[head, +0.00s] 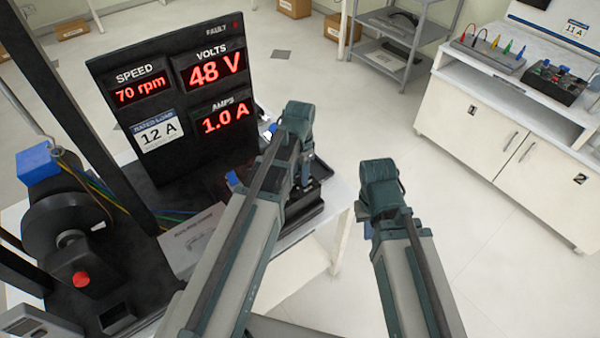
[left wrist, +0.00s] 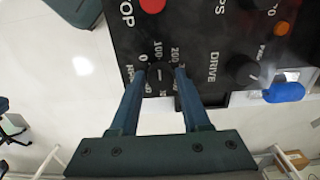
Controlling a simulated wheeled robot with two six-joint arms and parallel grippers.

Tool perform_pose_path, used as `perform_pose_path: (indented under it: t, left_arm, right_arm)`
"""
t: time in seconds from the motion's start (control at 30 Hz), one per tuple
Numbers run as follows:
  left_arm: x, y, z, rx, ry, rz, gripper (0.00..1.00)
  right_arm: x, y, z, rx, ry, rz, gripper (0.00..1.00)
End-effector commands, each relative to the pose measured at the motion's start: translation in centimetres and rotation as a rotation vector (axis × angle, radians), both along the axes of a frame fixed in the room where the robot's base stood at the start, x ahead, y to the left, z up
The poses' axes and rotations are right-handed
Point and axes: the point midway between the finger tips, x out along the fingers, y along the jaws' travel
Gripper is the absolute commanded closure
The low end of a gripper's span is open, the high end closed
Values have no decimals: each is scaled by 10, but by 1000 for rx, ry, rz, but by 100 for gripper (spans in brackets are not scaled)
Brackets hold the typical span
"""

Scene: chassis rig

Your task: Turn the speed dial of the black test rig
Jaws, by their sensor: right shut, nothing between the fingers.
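The black test rig shows in the head view with its display panel (head: 200,75), reading 70 rpm, 48 V and 1.0 A. The speed dial (left wrist: 160,73) is a dark round knob with a light pointer mark and a numbered scale around it, in the left wrist view. My left gripper (left wrist: 160,70) has one finger on each side of it; I cannot tell whether they touch it. In the head view my left gripper (head: 304,182) is low over the rig's control box, and my arm hides the dial. My right gripper (head: 368,231) is shut and empty, out to the right.
A red button (left wrist: 152,5) and a DRIVE knob (left wrist: 241,70) sit near the dial. A blue part (left wrist: 284,92) is at the box's edge. A white cabinet (head: 500,130) and a grey shelf (head: 395,45) stand beyond open floor.

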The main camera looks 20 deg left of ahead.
Motion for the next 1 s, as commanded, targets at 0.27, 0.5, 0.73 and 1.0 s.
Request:
perform_pose_path:
  t: [0.27,0.5,0.73,1.0]
  left_arm:
    - [0,0,0,0,-1,0,29]
    - [1,0,3,0,-2,1,29]
    - [1,0,19,0,-2,1,29]
    - [1,0,58,0,-2,1,29]
  right_arm:
    - [0,0,0,0,0,0,100]
    - [0,0,3,0,0,0,100]
    - [0,0,19,0,0,0,100]
    - [0,0,58,0,0,0,100]
